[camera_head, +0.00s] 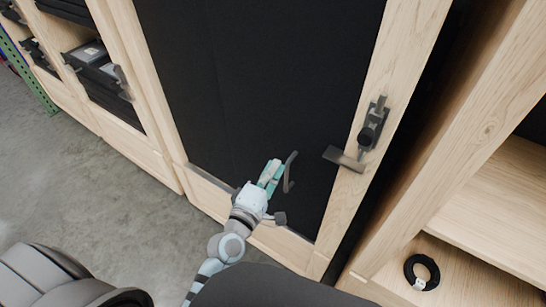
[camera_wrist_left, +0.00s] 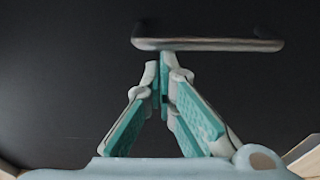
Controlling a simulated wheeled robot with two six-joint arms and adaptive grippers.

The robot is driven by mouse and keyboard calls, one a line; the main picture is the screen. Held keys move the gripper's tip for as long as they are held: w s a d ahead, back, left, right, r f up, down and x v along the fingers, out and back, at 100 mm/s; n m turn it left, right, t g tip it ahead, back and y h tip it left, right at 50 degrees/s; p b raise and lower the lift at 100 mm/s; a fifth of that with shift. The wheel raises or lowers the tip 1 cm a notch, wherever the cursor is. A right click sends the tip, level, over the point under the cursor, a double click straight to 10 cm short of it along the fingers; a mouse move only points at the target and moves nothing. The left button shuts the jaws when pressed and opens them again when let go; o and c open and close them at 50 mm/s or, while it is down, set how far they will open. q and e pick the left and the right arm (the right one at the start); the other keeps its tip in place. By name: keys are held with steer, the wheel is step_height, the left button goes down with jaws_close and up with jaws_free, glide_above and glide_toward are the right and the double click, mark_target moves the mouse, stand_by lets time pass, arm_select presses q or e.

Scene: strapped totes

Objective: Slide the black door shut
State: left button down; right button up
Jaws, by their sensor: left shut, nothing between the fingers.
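The black door (camera_head: 262,75) is a large dark panel in a light wood frame, filling the middle of the head view. A grey bar handle (camera_head: 291,172) stands out from its lower part. My left gripper (camera_head: 271,171) is shut and empty, just left of this handle in the head view. In the left wrist view, the closed fingertips (camera_wrist_left: 162,70) are close below the handle (camera_wrist_left: 207,44), against the black door panel (camera_wrist_left: 75,80). I cannot tell whether they touch it. My right gripper is not in view.
A dark metal latch with a lever (camera_head: 368,135) sits on the frame's right post. A dark gap runs right of that post, beside wooden shelves (camera_head: 500,205) holding a black ring (camera_head: 411,272). Shelves with black totes (camera_head: 100,75) stand left. Grey floor (camera_head: 75,180) is clear.

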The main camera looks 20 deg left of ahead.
arm_select(q)
steer(key=shift+d+f, duration=0.1)
steer(key=shift+d, duration=0.05)
stand_by(0.3)
steer(key=a, duration=0.1)
steer(key=w+a, duration=0.1)
steer(key=shift+w+a, duration=0.1)
steer(key=shift+a, duration=0.25)
steer(key=s+a+b, duration=0.1)
steer(key=s, duration=0.8)
steer(key=shift+s+a, duration=0.25)
steer(key=shift+a, duration=0.15)
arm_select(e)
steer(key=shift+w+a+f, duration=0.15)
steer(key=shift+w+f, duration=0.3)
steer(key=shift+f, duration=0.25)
